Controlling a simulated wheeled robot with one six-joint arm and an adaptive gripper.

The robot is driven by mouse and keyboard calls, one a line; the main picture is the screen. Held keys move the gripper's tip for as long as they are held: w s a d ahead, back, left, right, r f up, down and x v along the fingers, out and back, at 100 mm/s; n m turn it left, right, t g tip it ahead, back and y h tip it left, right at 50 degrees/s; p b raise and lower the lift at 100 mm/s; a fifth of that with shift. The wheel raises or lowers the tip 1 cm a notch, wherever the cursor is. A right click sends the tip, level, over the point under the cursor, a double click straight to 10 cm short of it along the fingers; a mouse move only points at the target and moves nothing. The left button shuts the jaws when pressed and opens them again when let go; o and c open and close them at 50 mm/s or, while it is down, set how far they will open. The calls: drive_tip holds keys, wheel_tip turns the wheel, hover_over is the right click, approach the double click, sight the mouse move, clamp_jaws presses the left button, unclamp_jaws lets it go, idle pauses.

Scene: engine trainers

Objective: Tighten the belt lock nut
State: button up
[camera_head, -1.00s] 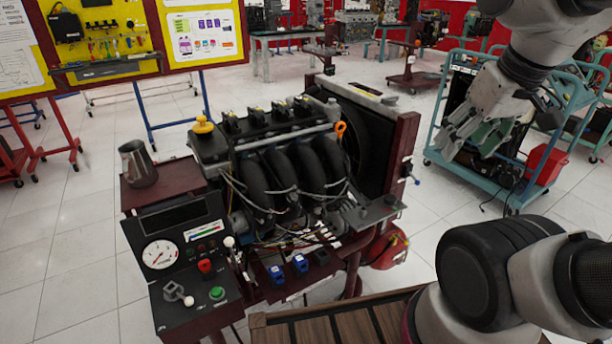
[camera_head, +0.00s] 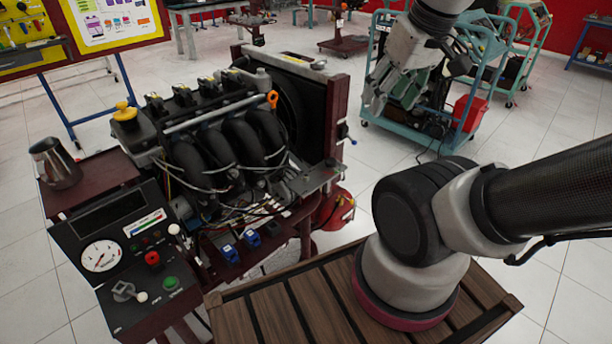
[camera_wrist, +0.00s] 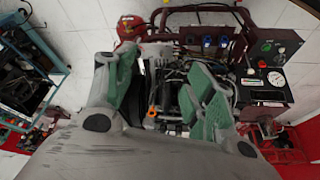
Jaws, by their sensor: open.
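The engine trainer (camera_head: 225,140) stands at left centre in the head view, with dark intake pipes, wiring and an orange ring handle (camera_head: 272,99). The engine and the orange handle (camera_wrist: 152,112) also show in the wrist view, seen from above between the fingers. The belt lock nut cannot be made out in either view. My gripper (camera_head: 390,98) is open and empty, its green-padded fingers spread. In the head view it appears to the right of the engine's radiator frame (camera_head: 335,125). In the wrist view my gripper (camera_wrist: 165,80) frames part of the engine, apart from it.
A control panel (camera_head: 125,250) with gauge and buttons fronts the trainer. A metal pitcher (camera_head: 56,163) stands on its left shelf. A teal cart (camera_head: 468,132) with a red bin (camera_head: 470,113) stands behind my gripper. A red fire extinguisher (camera_head: 335,210) is below the radiator frame. White floor lies between.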

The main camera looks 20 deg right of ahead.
drive_tip(key=shift+w+f, duration=0.1)
drive_tip(key=shift+f, duration=0.25)
drive_tip(key=shift+c, duration=0.4)
drive_tip(key=n+g, duration=0.5)
drive_tip(key=n, duration=0.2)
hover_over(306, 175)
drive_tip(key=f, duration=2.9)
drive_tip(key=shift+s, duration=0.4)
drive_tip(key=shift+w+n+t, duration=0.25)
drive_tip(key=shift+n+t, duration=0.15)
drive_tip(key=shift+n, duration=0.1)
drive_tip(key=shift+f, duration=0.25)
wheel_tip(306, 175, down, 7)
drive_tip(key=shift+f, duration=0.1)
